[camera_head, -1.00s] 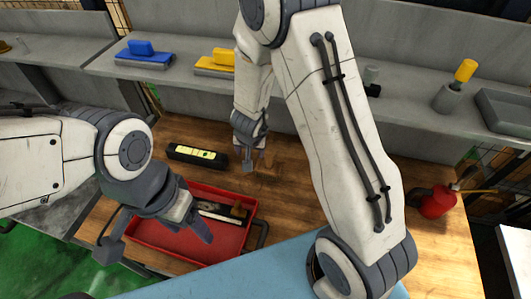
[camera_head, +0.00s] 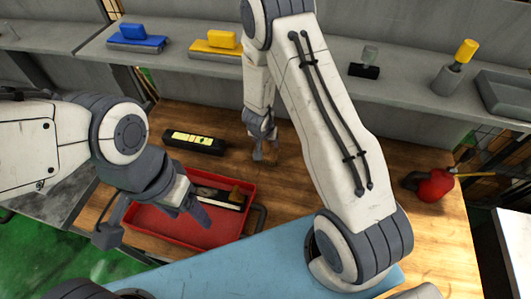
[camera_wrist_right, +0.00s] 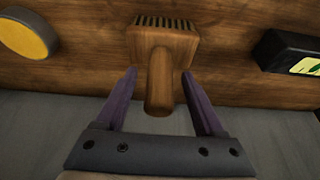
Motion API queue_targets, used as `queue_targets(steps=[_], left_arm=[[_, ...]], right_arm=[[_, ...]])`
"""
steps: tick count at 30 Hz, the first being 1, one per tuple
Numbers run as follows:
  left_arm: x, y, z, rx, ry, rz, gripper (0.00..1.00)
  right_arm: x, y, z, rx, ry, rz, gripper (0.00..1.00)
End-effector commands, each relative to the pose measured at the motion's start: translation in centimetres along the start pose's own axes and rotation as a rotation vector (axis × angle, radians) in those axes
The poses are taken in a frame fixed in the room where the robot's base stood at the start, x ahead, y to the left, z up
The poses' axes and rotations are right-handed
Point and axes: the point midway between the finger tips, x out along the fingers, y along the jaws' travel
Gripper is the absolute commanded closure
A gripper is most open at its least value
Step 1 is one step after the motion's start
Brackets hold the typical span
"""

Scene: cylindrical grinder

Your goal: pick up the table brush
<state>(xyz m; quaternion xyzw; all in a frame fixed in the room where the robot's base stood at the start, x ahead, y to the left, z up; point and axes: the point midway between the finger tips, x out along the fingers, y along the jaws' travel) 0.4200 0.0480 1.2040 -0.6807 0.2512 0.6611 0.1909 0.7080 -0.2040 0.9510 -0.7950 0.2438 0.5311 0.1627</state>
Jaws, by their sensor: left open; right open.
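The table brush (camera_wrist_right: 160,60), wooden with dark bristles, lies on the wooden bench in the right wrist view. Its rounded handle points toward my right gripper (camera_wrist_right: 160,75), which is open with one finger on each side of the handle. Gaps show between fingers and handle. In the head view my right gripper (camera_head: 261,152) is low over the bench, and I cannot make out the brush there. My left gripper (camera_head: 152,220) is open over the red tray (camera_head: 172,236), apart from the brush.
A black box with a yellow label (camera_head: 193,141) lies left of my right gripper. A red can (camera_head: 434,187) stands at right. A shelf with blue (camera_head: 137,38) and yellow (camera_head: 216,43) blocks runs behind.

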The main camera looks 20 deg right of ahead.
Motion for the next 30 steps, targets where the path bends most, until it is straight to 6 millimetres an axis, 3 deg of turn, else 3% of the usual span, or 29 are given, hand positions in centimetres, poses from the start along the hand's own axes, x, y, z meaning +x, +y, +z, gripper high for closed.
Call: queue_targets(steps=[2, 7, 30], left_arm=[[-0.01, 0.00, -0.01, 0.000, 0.000, 0.000, 0.31], [-0.01, 0.00, -0.01, 0.000, 0.000, 0.000, 0.31], [-0.02, 0.00, -0.01, 0.000, 0.000, 0.000, 0.31]], right_arm=[[-0.03, 0.00, -0.01, 0.000, 0.000, 0.000, 0.33], [-0.05, -0.01, 0.00, 0.000, 0.000, 0.000, 0.98], [-0.07, -0.04, 0.01, -0.001, 0.000, -0.001, 1.00]])
